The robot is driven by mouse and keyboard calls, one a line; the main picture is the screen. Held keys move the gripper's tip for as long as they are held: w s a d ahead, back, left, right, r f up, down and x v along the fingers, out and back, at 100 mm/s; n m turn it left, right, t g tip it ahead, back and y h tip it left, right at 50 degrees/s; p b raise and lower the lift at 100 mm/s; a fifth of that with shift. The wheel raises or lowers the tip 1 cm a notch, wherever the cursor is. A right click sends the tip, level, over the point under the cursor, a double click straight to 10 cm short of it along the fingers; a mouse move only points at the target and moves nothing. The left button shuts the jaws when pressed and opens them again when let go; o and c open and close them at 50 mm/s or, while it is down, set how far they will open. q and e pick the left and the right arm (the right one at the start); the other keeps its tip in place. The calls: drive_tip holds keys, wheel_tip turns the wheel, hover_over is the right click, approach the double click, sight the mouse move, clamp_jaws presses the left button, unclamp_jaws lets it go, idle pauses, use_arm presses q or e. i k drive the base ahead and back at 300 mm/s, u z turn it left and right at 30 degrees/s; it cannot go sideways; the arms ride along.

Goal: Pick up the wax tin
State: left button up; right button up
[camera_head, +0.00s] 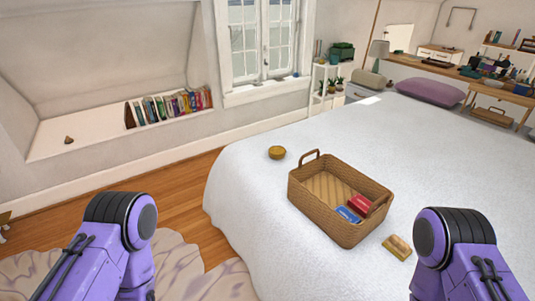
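A small round, golden-brown object (277,153) that looks like the wax tin sits on the white bed, left of and a little behind a wicker basket (322,223). From here I cannot read any label on it. It stands apart from the basket with bare bedspread around it. My two purple arms show at the lower left and lower right, but neither gripper is in the picture. Nothing of mine touches the round object.
The basket has raised handles and holds a red box (360,203) and a blue box (347,215). A small tan block-like item (397,247) lies right of it. The bed (262,200) is otherwise mostly clear, with a purple pillow (431,91) farther back. Wooden floor (185,195) lies left.

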sight(276, 152)
drive_tip(key=u, duration=1.25)
drive_tip(key=i, duration=2.1)
